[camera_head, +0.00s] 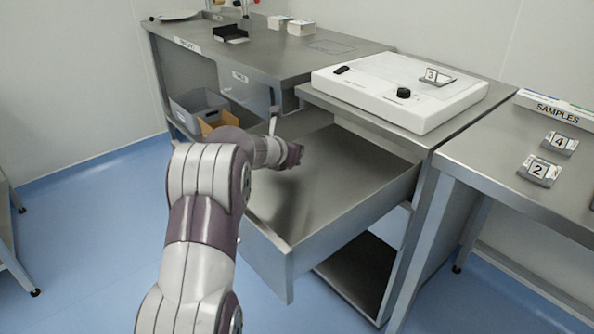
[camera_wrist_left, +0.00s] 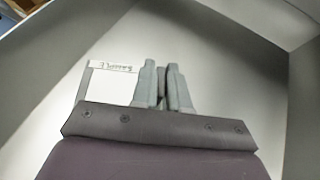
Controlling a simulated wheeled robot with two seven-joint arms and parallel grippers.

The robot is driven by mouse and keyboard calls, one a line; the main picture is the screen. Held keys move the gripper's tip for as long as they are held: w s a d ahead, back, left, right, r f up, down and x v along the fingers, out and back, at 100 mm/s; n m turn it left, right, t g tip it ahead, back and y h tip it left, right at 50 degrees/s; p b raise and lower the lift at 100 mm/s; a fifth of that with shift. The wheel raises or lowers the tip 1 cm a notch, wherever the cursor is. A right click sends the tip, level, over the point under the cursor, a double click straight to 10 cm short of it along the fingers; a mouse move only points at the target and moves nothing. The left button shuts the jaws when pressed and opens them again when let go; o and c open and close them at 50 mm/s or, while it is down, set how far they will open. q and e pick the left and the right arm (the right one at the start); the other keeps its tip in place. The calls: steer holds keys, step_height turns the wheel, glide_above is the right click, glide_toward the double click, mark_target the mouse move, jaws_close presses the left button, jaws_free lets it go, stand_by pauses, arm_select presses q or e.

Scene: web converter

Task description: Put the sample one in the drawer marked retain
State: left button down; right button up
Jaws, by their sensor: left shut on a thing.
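A steel drawer (camera_head: 345,165) is pulled out below the middle bench and looks empty in the head view. Its front label does not show. My left gripper (camera_head: 293,156) is over the drawer's interior, low near its left side. In the left wrist view the fingers (camera_wrist_left: 166,85) are close together, with drawer walls around them. A white card-like sample (camera_wrist_left: 110,85) with a small printed line shows beside the fingers, partly hidden by the gripper body. The print is too small to read surely. The gripper is shut on this sample. My right gripper is not in view.
The bench right of the drawer holds samples 4 (camera_head: 560,143) and 2 (camera_head: 538,170) and a SAMPLES box (camera_head: 555,107). Sample 3 (camera_head: 436,76) lies on a white light box (camera_head: 395,88).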

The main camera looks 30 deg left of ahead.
arm_select(q)
steer(key=shift+w+d+f, duration=0.15)
steer(key=shift+f, duration=0.2)
step_height(320, 180, down, 4)
steer(key=b, duration=0.3)
steer(key=shift+r, duration=0.25)
steer(key=c, duration=1.6)
jaws_free()
steer(key=shift+f, duration=0.2)
steer(key=o, duration=0.5)
steer(key=shift+r, duration=0.1)
